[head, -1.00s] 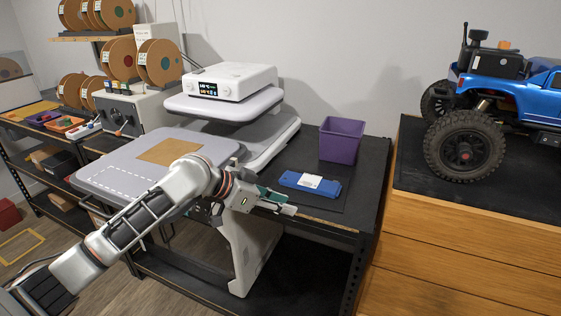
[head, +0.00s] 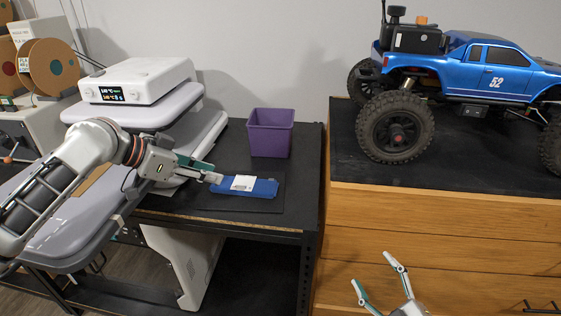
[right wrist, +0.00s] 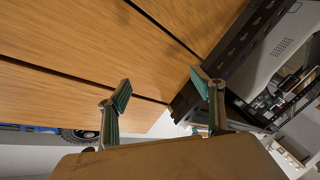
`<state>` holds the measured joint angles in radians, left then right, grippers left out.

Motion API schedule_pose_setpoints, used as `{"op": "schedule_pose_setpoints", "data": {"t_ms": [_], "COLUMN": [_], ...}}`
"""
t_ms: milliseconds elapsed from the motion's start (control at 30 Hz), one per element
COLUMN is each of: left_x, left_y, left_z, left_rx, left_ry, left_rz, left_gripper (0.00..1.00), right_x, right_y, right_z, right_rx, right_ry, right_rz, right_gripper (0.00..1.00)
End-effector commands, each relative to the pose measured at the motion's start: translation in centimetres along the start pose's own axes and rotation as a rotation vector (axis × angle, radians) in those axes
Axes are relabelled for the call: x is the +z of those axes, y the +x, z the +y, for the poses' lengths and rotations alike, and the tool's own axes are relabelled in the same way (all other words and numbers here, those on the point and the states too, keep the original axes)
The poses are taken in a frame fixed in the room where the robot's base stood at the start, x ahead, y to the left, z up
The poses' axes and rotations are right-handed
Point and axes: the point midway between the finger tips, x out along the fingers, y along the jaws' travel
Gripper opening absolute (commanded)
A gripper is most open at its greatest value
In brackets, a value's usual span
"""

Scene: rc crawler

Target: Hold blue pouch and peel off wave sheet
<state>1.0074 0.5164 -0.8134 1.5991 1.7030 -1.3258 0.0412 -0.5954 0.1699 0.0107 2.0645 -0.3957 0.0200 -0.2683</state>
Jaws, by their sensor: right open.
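The blue pouch (head: 262,188) lies flat on a dark mat on the black bench in the head view. A small white sheet (head: 243,183) lies on its top, left of its middle; I cannot make out a wave pattern. My left gripper (head: 214,176) reaches in from the left, with its fingertips at the pouch's left end and partly over it. I cannot tell whether they touch or grip it. My right gripper (head: 373,270) is open and empty, low in front of the wooden drawers. Its spread fingers also show in the right wrist view (right wrist: 160,82).
A purple bin (head: 269,140) stands behind the pouch. A heat press (head: 140,80) is to the left. A blue RC crawler (head: 480,72) stands on the wooden drawer cabinet (head: 440,215) at right. The bench right of the pouch is clear.

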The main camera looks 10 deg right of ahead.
Motion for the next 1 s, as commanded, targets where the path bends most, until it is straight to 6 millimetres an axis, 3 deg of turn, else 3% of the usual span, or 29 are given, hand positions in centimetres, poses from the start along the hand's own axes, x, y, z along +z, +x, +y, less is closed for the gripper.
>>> {"op": "schedule_pose_setpoints", "data": {"t_ms": [33, 200, 300, 400, 600, 1000], "left_x": [0.0, 0.0, 0.0, 0.0, 0.0, 0.0], "left_y": [0.0, 0.0, 0.0, 0.0, 0.0, 0.0], "left_z": [0.0, 0.0, 0.0, 0.0, 0.0, 0.0], "left_rx": [0.000, 0.000, 0.000, 0.000, 0.000, 0.000], "left_ry": [0.000, 0.000, 0.000, 0.000, 0.000, 0.000], "left_rz": [0.000, 0.000, 0.000, 0.000, 0.001, 0.001], "left_gripper": [0.28, 0.28, 0.28, 0.28, 0.28, 0.28], "right_x": [-1.0, -5.6, -8.8, -12.0, -18.3, -29.4], "right_y": [0.3, 0.1, -0.7, -1.5, -1.2, 4.7], "right_z": [2.6, 10.6, 14.3, 16.5, 17.1, 11.4], "right_rx": [0.048, 0.208, 0.297, 0.367, 0.462, 0.477], "right_ry": [-0.089, -0.466, -0.729, -0.983, -1.389, -1.487], "right_rz": [0.046, 0.215, 0.317, 0.416, 0.643, 1.065], "right_gripper": [0.67, 0.67, 0.67, 0.67, 0.67, 0.67]}}
